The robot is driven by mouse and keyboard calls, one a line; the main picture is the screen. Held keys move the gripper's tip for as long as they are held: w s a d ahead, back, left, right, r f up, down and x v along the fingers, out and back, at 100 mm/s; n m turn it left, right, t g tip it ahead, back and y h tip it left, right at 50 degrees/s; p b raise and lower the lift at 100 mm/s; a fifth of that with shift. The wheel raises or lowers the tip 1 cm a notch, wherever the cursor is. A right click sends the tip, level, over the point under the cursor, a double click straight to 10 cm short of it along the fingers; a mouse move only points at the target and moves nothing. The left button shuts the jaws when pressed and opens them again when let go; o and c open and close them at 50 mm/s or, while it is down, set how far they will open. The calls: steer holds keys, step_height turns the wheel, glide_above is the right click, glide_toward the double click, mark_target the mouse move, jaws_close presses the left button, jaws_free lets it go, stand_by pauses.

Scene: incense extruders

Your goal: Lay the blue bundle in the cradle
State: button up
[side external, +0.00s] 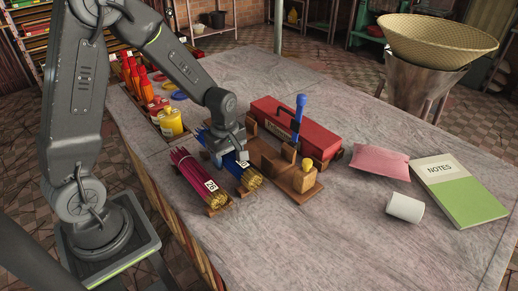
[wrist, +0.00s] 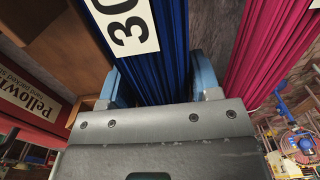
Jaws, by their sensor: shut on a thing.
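The blue bundle (side external: 237,170) of sticks, with a white label and tan tips, lies along the table in the side view. My gripper (side external: 226,150) is over its rear part, pointing down. In the wrist view the blue bundle (wrist: 172,65), label "30", runs between my gripper's two blue fingers (wrist: 155,85), which are shut on it. I cannot tell whether it rests on the wood below or hangs just above it. Just right of it is a wooden stand (side external: 266,160) with upright blocks, perhaps the cradle; my gripper partly hides its near side.
A magenta bundle (side external: 190,172) lies close on the left on wooden supports. Red and yellow bottles (side external: 170,122) stand behind left. A pink pouch (side external: 380,161), white roll (side external: 405,207) and notebook (side external: 460,190) lie farther right.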

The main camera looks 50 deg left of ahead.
steer(key=shift+r, duration=1.65)
steer(key=w+r, duration=0.5)
steer(key=w, duration=0.6)
steer(key=shift+d+f, duration=0.15)
steer(key=shift+f, duration=1.9)
steer(key=shift+d+f, duration=0.15)
steer(key=shift+f, duration=1.9)
steer(key=o, duration=1)
steer(key=shift+c, duration=0.2)
